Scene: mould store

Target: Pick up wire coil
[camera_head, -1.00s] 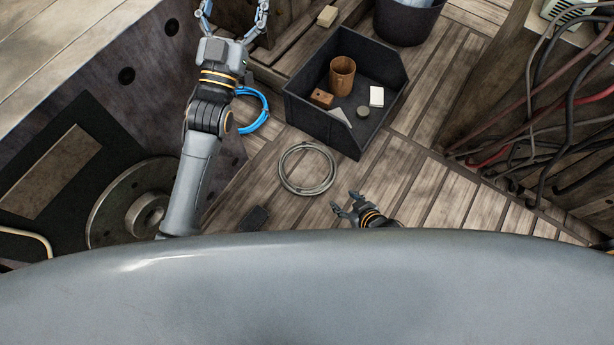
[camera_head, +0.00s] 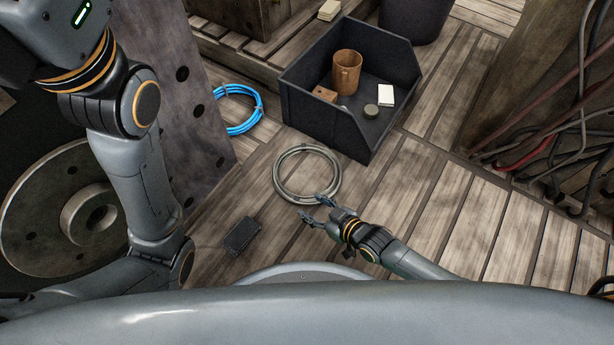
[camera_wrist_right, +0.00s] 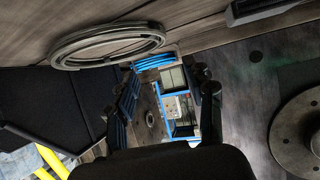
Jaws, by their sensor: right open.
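A grey wire coil (camera_head: 279,178) lies flat on the plank floor in front of the dark bin in the head view. It also shows at the top left of the right wrist view (camera_wrist_right: 70,57). My right gripper (camera_head: 312,207) is open and empty beside the coil's near edge; I cannot tell its height above the floor. Its two fingers are spread apart in the right wrist view (camera_wrist_right: 166,95), with the coil beyond them. My left arm fills the upper left of the head view, and its gripper is out of frame.
A blue coil (camera_head: 230,130) lies farther left by a perforated metal plate (camera_head: 185,120). A small dark block (camera_head: 242,235) lies on the floor. Hanging cables (camera_head: 540,150) crowd the right.

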